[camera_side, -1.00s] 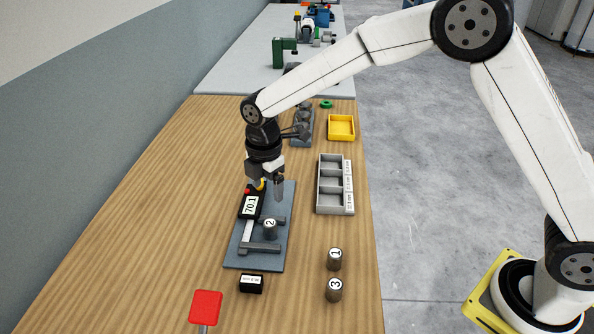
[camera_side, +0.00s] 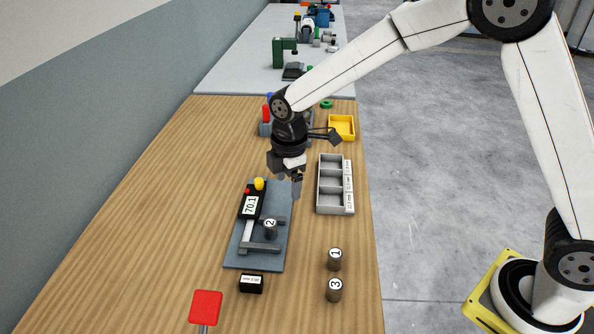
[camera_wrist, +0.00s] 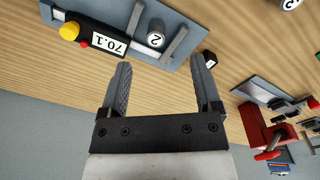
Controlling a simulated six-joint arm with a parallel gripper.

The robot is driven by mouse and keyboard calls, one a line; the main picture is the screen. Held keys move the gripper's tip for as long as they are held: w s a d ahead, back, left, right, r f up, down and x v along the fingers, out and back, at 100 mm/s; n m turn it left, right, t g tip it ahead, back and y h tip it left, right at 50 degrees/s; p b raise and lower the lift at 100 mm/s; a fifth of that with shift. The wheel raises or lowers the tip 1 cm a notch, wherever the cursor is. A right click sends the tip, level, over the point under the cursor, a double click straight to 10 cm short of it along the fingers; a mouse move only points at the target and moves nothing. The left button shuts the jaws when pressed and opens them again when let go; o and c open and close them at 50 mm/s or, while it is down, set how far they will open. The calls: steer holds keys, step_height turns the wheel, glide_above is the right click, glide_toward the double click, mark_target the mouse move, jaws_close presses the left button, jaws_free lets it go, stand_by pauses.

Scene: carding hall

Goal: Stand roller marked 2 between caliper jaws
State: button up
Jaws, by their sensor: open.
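The roller marked 2 (camera_side: 270,228) stands upright on the caliper's base plate, between the two caliper jaws (camera_side: 262,248). It also shows between the jaws in the wrist view (camera_wrist: 156,36), with gaps too small to judge exactly. The caliper display (camera_side: 250,205) reads 70.1, with a yellow knob (camera_side: 259,183) and a red button at its far end. My gripper (camera_side: 296,192) is above and beyond the plate's right far corner. In the wrist view my gripper (camera_wrist: 158,82) is open and empty, its fingers wide apart and clear of the roller.
Rollers marked 1 (camera_side: 335,258) and 3 (camera_side: 334,289) stand at the front right. A grey compartment tray (camera_side: 321,185) lies right of my gripper, with a yellow tray (camera_side: 341,127) beyond. A small black label block (camera_side: 251,284) and red paddle (camera_side: 206,306) are in front.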

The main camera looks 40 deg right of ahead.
steer(key=s+d+m+t, duration=0.1)
steer(key=s+d+m, duration=0.5)
steer(key=s+m, duration=0.2)
steer(key=s+d+m+t, duration=0.1)
steer(key=s+d+m, duration=0.5)
steer(key=s+m, duration=0.2)
steer(key=shift+s+f, duration=0.25)
steer(key=shift+s, duration=0.55)
